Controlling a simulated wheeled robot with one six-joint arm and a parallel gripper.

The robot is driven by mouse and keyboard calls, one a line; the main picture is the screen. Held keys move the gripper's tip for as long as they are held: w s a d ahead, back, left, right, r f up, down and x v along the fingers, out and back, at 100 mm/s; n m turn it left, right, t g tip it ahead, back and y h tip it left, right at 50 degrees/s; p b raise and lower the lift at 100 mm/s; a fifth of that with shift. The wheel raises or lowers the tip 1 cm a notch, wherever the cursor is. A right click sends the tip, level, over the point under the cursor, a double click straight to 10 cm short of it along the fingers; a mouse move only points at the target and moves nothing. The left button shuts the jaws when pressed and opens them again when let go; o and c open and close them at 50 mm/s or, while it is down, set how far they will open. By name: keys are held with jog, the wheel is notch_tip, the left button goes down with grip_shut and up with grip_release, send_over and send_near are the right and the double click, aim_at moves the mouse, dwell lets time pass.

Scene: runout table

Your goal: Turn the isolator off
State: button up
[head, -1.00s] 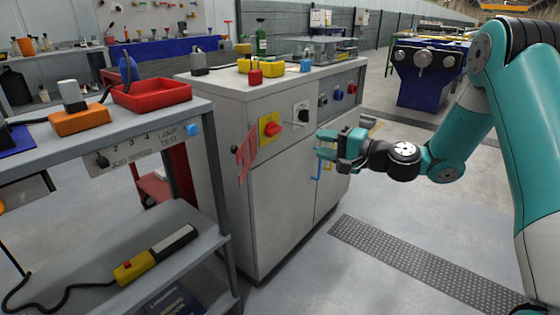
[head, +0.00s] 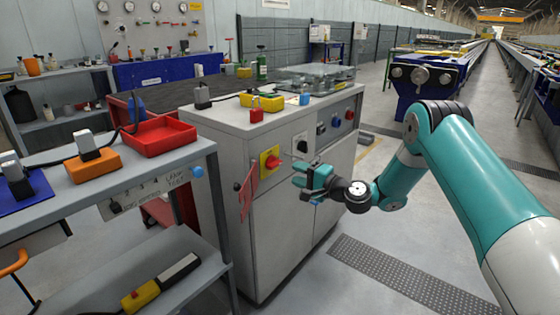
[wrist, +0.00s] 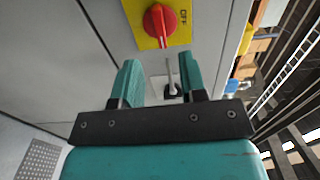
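The isolator is a red rotary knob (head: 271,163) on a yellow plate (head: 264,155) on the front of the grey cabinet. In the wrist view the red knob (wrist: 160,20) is at the top, with "OFF" lettering on the plate to its right and a pale mark at its lower edge. My gripper (head: 298,176) is just right of the knob and slightly lower in the head view. In the wrist view its teal fingers (wrist: 161,78) are apart and below the knob, not around it.
A black selector (head: 300,146) on a white plate is right of the isolator. Blue and red buttons (head: 336,121) are farther right. A bench with a red tray (head: 157,136) stands left.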

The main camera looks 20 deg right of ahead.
aim_at(278, 165)
jog(key=x, duration=0.7)
jog(key=shift+w+a, duration=0.1)
grip_shut()
